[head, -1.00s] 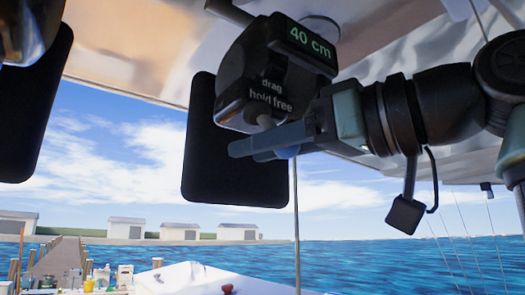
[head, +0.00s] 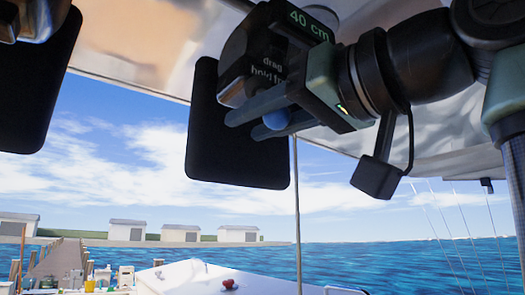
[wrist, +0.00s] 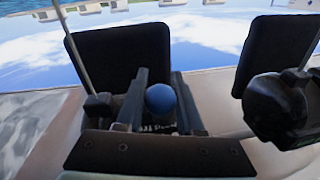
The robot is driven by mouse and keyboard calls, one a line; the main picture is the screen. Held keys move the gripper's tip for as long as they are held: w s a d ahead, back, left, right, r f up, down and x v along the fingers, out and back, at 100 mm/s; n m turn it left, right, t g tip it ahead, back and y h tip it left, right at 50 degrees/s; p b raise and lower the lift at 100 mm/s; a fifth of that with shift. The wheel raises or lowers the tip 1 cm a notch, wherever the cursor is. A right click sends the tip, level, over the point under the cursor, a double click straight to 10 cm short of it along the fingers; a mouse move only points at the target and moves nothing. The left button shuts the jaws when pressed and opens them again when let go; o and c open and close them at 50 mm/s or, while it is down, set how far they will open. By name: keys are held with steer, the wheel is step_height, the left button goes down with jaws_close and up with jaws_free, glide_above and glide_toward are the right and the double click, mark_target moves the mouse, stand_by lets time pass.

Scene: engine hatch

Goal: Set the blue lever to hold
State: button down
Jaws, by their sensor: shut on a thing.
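The blue lever's round knob (head: 277,119) hangs at the lower front of a dark housing (head: 243,75) under the overhead hatch. The knob also shows in the wrist view (wrist: 161,98), between the two fingers. My gripper (head: 243,125) reaches in from the right and is shut on the knob, with a finger on each side. The housing has white lettering, "drag" and "hold", and the word after "hold" is partly covered by my gripper. A green display (head: 309,24) reads "40 cm". The lever's shaft and its exact setting are hidden.
A black panel (head: 235,160) hangs just behind the housing, and another (head: 40,90) hangs at the left. A thin rod (head: 296,210) runs down from the hatch. Below are a white deck, small items on the left, and open water. Free air lies below my gripper.

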steer(key=shift+s+a+r+m+t+h+b, duration=0.2)
steer(key=shift+m+t+h+b, duration=0.45)
steer(key=shift+m, duration=0.75)
steer(key=shift+s+a+f+m+t+h+b, duration=0.15)
steer(key=shift+a+m+t+h+b, duration=0.2)
steer(key=shift+m+h, duration=0.8)
steer(key=shift+s+a+r+m+t+h+b, duration=0.2)
steer(key=shift+m+t+h+b, duration=0.25)
steer(key=shift+m, duration=1.2)
steer(key=shift+f, duration=0.1)
steer(key=c, duration=0.5)
jaws_free()
steer(key=shift+a, duration=0.1)
steer(key=shift+c, duration=0.2)
